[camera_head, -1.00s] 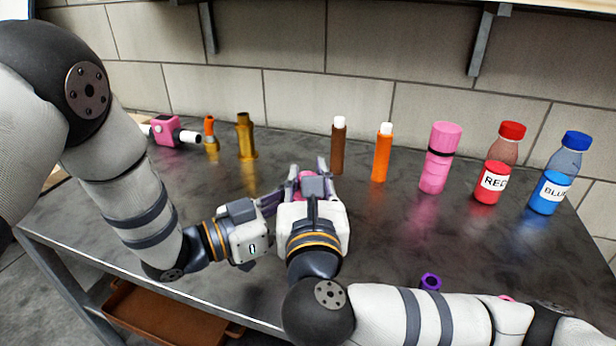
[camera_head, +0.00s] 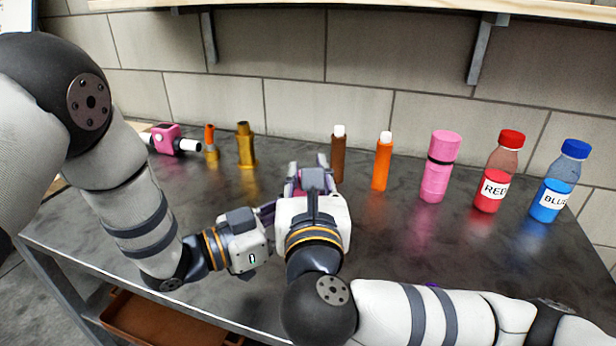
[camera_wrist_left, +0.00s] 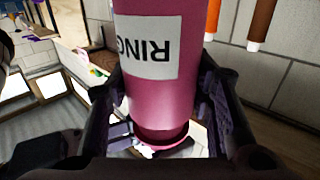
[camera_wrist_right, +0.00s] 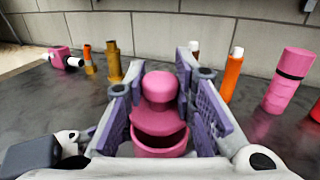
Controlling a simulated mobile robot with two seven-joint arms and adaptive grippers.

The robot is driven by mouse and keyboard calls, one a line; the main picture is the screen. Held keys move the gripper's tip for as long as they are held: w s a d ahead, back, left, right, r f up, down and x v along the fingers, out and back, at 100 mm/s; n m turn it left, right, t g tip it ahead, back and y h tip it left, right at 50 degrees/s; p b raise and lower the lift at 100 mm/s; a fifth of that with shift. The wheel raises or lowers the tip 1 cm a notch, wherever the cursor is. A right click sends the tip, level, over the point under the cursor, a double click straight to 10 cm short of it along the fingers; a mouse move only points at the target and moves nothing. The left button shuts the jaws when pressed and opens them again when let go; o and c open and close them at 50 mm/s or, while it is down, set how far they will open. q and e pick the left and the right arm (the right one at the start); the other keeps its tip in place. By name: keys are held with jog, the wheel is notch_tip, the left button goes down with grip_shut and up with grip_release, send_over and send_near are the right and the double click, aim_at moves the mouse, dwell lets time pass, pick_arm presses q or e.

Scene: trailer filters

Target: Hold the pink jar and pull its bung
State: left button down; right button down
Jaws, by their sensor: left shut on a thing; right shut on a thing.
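The pink jar (camera_wrist_left: 170,104) has a white label reading "RING", which appears upside down in the left wrist view. My left gripper (camera_head: 267,211) is shut on the jar, with a finger on each side of it. In the right wrist view the pink bung (camera_wrist_right: 159,88) is between the fingers of my right gripper (camera_head: 309,180), which is shut on it. The bung stands over the jar's round mouth (camera_wrist_right: 160,150), and a dark gap shows inside the rim. Whether its lower end is fully clear cannot be told. In the head view my right gripper hides most of both.
Behind stand a brown bottle (camera_head: 338,158), an orange bottle (camera_head: 382,165), a pink cylinder (camera_head: 438,175), a red bottle (camera_head: 496,178) and a blue bottle (camera_head: 556,190). Brass fittings (camera_head: 246,150) and a pink valve-like block (camera_head: 167,139) are at back left. The tabletop between is clear.

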notch_tip(320, 180, up, 4)
jog(key=shift+r, duration=0.1)
pick_arm(q)
jog(key=c, duration=0.7)
grip_release()
